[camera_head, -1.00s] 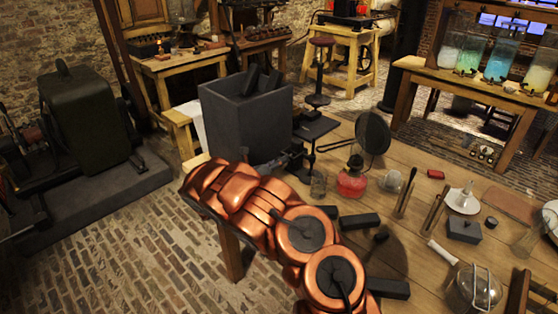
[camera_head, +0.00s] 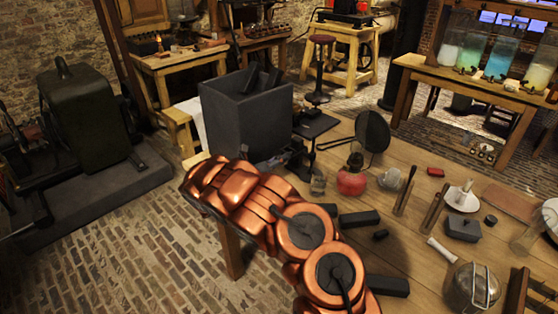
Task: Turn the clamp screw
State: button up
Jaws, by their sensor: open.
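A dark grey open-topped battery jar (camera_head: 235,125) stands at the table's left end, with black plates (camera_head: 262,78) rising above its rim. My copper-coloured arm crosses in front of its lower part. My gripper (camera_head: 294,156) shows only partly, as small dark grey parts past my arm at the jar's lower right corner. It is open. Its fingertips are hard to tell from the dark stand (camera_head: 314,132) beside it. I cannot make out the clamp screw, nor whether my gripper touches anything.
A small glass (camera_head: 318,181), a red lamp (camera_head: 352,178) and a round black disc (camera_head: 372,131) stand close right of my gripper. Black blocks (camera_head: 360,220) lie beside my arm. A funnel (camera_head: 462,197) and a grey box (camera_head: 463,228) are farther right on the wooden table.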

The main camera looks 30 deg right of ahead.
jog(key=v, duration=1.2)
